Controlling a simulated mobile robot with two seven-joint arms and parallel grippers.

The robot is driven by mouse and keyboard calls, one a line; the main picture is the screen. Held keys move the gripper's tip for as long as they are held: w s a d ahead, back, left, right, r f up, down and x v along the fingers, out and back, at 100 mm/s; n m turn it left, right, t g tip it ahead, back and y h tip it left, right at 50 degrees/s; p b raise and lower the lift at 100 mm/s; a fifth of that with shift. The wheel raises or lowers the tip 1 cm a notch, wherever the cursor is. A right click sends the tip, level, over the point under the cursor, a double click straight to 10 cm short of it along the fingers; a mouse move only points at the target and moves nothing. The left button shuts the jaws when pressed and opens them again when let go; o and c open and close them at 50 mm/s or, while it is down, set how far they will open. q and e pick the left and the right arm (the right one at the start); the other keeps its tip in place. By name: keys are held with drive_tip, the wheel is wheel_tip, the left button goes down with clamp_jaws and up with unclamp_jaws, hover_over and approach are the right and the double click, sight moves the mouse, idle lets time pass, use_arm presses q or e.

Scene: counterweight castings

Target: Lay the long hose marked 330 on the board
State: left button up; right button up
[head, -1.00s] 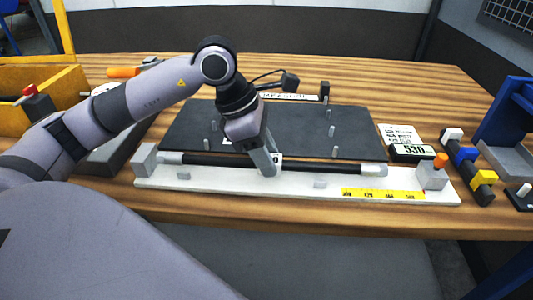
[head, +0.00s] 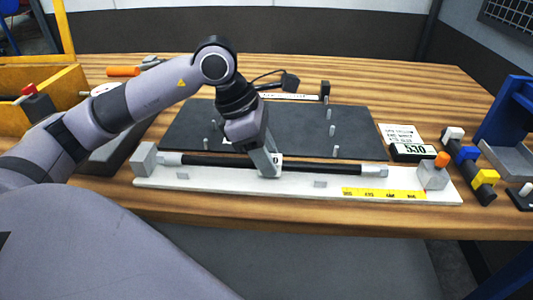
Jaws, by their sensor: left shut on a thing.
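A long black hose (head: 320,168) with pale grey end fittings lies along a white gauge base (head: 240,186), between a grey block at the left and one at the right. A white tag on the hose is mostly covered by my gripper; only a "0" shows. My left gripper (head: 268,164) reaches down from above and is shut on the hose near its middle. The dark board (head: 350,130) with upright metal pegs lies just behind the gauge base. My right gripper is not in view.
A yellow strip (head: 384,194) marks the base's front right. A grey block with an orange knob (head: 442,159) stands at its right end. Beyond are a 530 sign (head: 413,150), a rail with coloured blocks (head: 465,154) and a blue stand (head: 505,115). A yellow bin (head: 58,82) stands left.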

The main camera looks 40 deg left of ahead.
use_arm(q)
drive_tip(key=shift+f+b, duration=0.45)
drive_tip(key=shift+f, duration=0.1)
drive_tip(key=o, duration=1.1)
drive_tip(key=shift+r+p, duration=2.55)
drive_tip(key=shift+r, duration=1.05)
drive_tip(key=shift+s+f, duration=0.1)
